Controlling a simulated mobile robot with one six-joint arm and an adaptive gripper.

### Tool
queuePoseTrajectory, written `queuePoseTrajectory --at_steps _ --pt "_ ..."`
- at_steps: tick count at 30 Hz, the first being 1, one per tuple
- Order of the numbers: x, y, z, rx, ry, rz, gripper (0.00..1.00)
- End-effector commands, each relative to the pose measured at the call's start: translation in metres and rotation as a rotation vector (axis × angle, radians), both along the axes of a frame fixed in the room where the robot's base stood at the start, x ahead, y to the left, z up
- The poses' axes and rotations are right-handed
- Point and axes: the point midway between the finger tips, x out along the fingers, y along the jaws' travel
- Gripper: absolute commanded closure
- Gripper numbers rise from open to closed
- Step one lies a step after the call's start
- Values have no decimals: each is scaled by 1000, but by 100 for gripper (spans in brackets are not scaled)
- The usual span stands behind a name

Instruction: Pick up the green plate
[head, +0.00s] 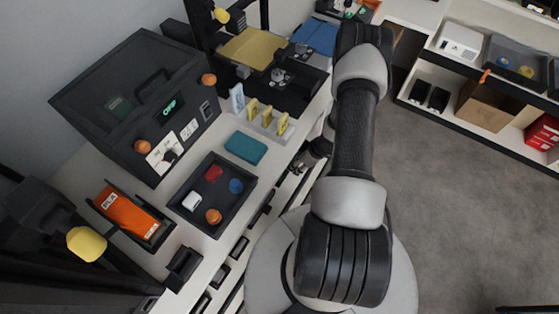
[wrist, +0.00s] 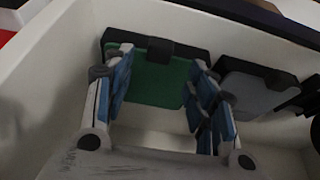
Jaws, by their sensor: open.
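The green plate (wrist: 155,86) is in the wrist view, upright inside a white compartment, with a black clip-like piece over its top edge. My gripper (wrist: 160,62) is open, with its blue-padded fingers on either side of the green plate. I cannot tell whether either pad touches it; the plate's right edge is partly behind the right finger. In the head view my gripper (head: 318,149) is low beside the bench's right edge, mostly hidden by my arm. The green plate cannot be made out in that view.
A grey plate (wrist: 255,92) stands close to the right of the green one. White walls (wrist: 55,60) enclose the space. On the bench are a teal flat piece (head: 245,148), a dark tray (head: 215,228) of small parts and a 3D printer (head: 250,48). Open floor (head: 460,215) lies right.

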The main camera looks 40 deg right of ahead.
Motion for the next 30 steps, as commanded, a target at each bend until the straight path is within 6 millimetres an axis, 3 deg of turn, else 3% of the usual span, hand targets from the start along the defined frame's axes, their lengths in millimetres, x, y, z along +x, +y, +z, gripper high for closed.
queuePoseTrajectory --at_steps 10,18,30 --pt "15 4 -45 -2 0 1 48" --pt "18 4 -48 -2 0 -2 48" --pt "17 5 -47 -2 0 -2 74"
